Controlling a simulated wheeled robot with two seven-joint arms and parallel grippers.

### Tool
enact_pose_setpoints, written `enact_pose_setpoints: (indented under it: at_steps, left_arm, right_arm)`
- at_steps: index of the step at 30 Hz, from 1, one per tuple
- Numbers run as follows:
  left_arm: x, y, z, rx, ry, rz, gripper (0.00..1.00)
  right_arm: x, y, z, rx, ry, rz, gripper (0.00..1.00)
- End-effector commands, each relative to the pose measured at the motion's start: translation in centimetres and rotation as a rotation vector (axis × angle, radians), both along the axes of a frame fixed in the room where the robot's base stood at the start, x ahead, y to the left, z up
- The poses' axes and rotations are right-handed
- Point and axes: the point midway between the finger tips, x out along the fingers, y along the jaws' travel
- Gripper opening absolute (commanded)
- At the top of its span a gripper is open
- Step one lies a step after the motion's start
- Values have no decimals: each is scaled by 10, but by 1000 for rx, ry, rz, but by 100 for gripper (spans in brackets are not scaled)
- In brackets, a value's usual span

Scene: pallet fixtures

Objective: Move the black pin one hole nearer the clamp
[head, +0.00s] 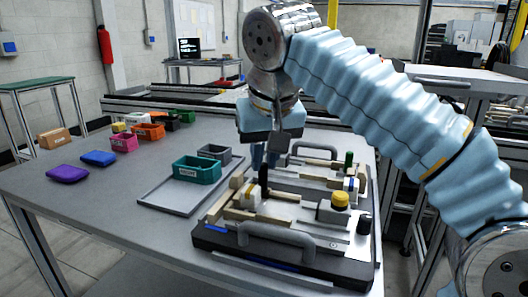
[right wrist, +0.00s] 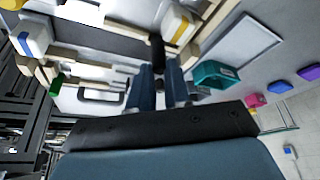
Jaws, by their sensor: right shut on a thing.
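The black pin (head: 263,176) stands roughly upright over the near pallet fixture (head: 225,240). It also shows in the right wrist view (right wrist: 157,50), reaching out past my fingertips. My right gripper (head: 265,160) has its blue fingers shut on the pin's upper part; the fingers also show in the right wrist view (right wrist: 160,82). Whether the pin's lower end is in a hole is unclear, and the holes cannot be made out. A pale block with a yellow knob (head: 340,200), perhaps the clamp, is to the pin's right. My left gripper is not in view.
A second fixture behind carries a green pin (head: 348,160). The near fixture has a raised grey handle (head: 275,238) in front. A grey tray (head: 153,199) with a teal bin (head: 197,171) and a grey bin (head: 214,153) lies left. Colored bins and packets are farther left.

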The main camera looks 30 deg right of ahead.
Motion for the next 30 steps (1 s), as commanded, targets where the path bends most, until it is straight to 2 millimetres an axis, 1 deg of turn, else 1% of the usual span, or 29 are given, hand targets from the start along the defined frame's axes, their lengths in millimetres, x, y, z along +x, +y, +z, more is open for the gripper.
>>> enact_pose_setpoints:
  at_steps: [9, 30]
  left_arm:
    - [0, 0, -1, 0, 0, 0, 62]
    - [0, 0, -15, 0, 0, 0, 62]
  right_arm:
    - [0, 0, -1, 0, 0, 0, 0]
    - [0, 0, -19, 0, 0, 0, 0]
